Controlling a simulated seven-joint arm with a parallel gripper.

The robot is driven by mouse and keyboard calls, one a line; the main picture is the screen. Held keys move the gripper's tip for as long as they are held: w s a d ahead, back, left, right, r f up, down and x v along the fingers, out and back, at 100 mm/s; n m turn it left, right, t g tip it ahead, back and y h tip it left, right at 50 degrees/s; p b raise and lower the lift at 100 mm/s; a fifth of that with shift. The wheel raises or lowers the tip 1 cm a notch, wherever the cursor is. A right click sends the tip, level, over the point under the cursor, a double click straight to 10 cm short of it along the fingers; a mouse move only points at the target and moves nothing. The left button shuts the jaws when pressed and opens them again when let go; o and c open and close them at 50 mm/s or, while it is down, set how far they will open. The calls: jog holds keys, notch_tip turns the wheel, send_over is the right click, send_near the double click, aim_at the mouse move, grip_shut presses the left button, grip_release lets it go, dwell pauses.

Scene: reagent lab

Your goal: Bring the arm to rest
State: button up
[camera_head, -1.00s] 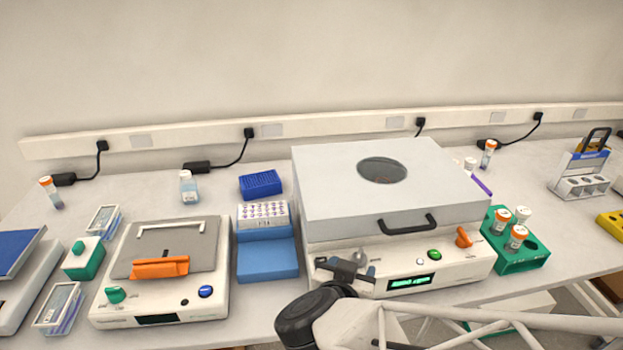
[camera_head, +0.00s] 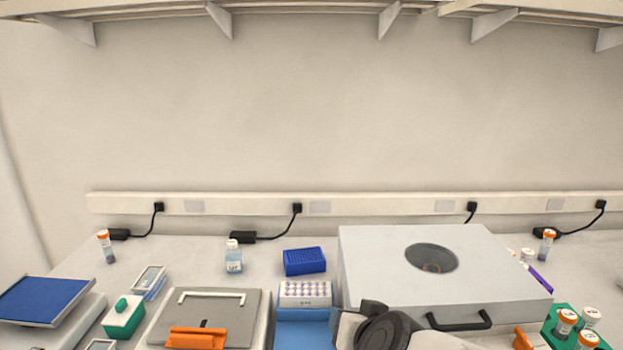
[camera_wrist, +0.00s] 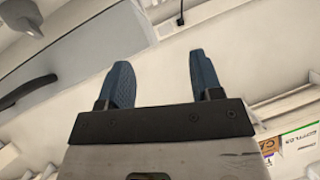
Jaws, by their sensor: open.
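My gripper shows in the wrist view (camera_wrist: 160,82) with its two blue-grey fingers apart and nothing between them. Past the fingers in that view are a pale surface and part of a grey lid with a dark handle. In the head view my arm's dark joint and pale link stand at the bottom edge, in front of the large grey-lidded centrifuge (camera_head: 385,270). The gripper's fingertips cannot be made out in the head view.
Left of the arm are a blue tube rack (camera_head: 304,262), a white vial box (camera_head: 305,292), a clear bottle (camera_head: 233,258) and a grey-lidded device (camera_head: 240,312). A green rack (camera_head: 549,330) with orange-capped vials stands right. A shelf (camera_head: 300,5) runs along the top.

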jog(key=s+d+r+g+h, duration=0.2)
jog(key=s+d+g, duration=0.6)
jog(key=d, duration=0.3)
jog(key=shift+s+n+g+h, duration=0.4)
jog(key=shift+s, duration=0.35)
jog(key=shift+d, duration=0.1)
jog(key=shift+c, duration=0.2)
dwell(2.3)
